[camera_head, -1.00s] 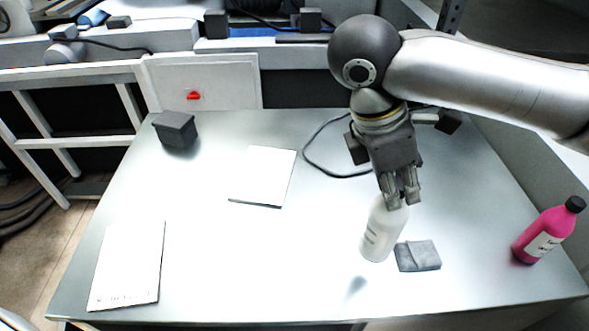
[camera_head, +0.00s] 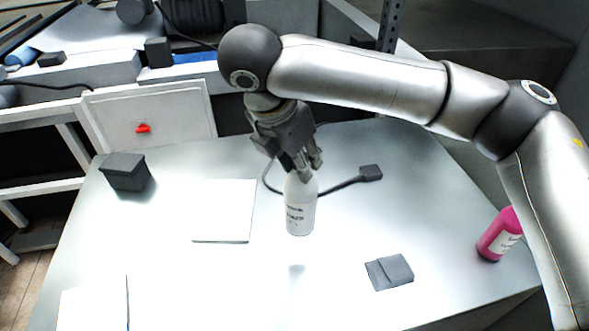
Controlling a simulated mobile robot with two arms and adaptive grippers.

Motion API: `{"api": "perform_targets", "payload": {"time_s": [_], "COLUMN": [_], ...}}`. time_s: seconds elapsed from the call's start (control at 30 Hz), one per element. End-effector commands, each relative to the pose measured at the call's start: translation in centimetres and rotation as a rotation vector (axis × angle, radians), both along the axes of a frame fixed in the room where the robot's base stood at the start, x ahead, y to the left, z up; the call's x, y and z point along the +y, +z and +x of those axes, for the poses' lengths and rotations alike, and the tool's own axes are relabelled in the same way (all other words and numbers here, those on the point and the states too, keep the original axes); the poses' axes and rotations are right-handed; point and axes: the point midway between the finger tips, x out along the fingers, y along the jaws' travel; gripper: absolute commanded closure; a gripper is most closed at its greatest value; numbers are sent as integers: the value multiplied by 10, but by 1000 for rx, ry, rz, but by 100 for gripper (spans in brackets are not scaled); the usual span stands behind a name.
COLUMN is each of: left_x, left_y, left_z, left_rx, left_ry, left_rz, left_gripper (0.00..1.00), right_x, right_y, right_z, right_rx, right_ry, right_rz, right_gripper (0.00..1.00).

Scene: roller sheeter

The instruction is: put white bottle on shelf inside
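The white bottle (camera_head: 300,208) is upright near the middle of the metal table, with dark print on its side. My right gripper (camera_head: 305,172), on the arm from the right, is shut on the bottle's top. The bottle seems raised a little, with a faint dark patch on the table in front of it. The bottle's cap is hidden by the fingers. My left gripper is not in view. I cannot make out for certain which part is the shelf inside.
A pink bottle (camera_head: 499,235) stands at the right, partly behind my arm. A folded grey cloth (camera_head: 389,271), a white sheet (camera_head: 223,211), a dark box (camera_head: 126,172) and a black cable plug (camera_head: 371,172) lie on the table. A white panel with a red handle (camera_head: 143,129) is behind.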

Motion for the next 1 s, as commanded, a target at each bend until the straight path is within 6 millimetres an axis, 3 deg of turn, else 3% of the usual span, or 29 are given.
{"api": "perform_targets", "payload": {"time_s": [0.13, 0.4, 0.7, 1.0], "left_x": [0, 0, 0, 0], "left_y": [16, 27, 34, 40], "left_z": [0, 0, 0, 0], "left_rx": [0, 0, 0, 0], "left_ry": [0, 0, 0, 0], "left_rz": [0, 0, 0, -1], "left_gripper": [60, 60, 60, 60], "right_x": [0, 3, 4, 4], "right_y": [-8, -49, -69, -99], "right_z": [31, 61, 77, 77], "right_rx": [-4, -3, -4, -4], "right_ry": [-5, -1, -2, 0], "right_rz": [-2, -1, -1, 0], "right_gripper": [100, 100, 100, 100]}}
